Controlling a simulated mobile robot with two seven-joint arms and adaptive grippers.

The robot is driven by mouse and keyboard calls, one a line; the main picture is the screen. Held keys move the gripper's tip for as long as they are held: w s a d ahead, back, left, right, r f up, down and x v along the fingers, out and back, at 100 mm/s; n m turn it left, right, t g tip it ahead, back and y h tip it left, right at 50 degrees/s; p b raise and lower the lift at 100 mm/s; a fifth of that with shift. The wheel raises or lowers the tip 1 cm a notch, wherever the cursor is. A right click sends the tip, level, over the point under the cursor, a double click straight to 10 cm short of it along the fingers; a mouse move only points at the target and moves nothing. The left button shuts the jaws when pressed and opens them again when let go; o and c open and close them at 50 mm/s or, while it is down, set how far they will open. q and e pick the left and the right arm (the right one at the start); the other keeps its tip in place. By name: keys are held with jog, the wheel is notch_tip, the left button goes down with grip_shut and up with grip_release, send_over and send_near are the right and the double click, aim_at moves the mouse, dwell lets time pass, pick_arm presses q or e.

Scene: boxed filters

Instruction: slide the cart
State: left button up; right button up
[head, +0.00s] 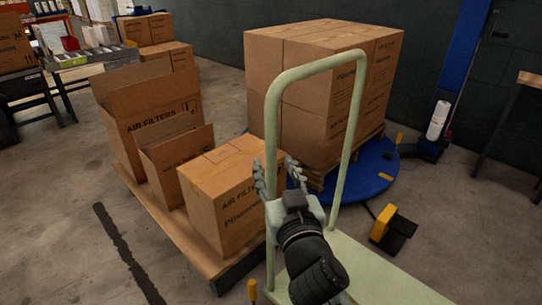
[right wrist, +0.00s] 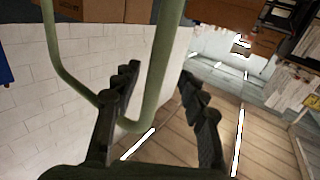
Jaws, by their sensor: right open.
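The cart has a pale green flat deck (head: 375,275) at the bottom right of the head view and a tall arched tube handle (head: 315,66). My right gripper (head: 275,172) is at the handle's left post, with its fingers apart on either side of it. In the right wrist view the green handle tube (right wrist: 161,60) runs between the two spread fingers of my right gripper (right wrist: 158,85). I see gaps beside the tube, so the fingers are not closed on it. My right wrist hides part of the deck and the post's lower end. My left gripper is not in view.
A low wooden platform (head: 190,244) with air filter boxes (head: 222,195) stands close left of the cart. Behind the handle, a large box stack (head: 300,85) sits on a pallet over a blue round base (head: 368,185). A yellow-black pedal (head: 392,228) lies right.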

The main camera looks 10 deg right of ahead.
aim_at(272, 158)
jog(key=shift+w+d, duration=0.1)
jog(key=shift+w, duration=2.5)
grip_shut()
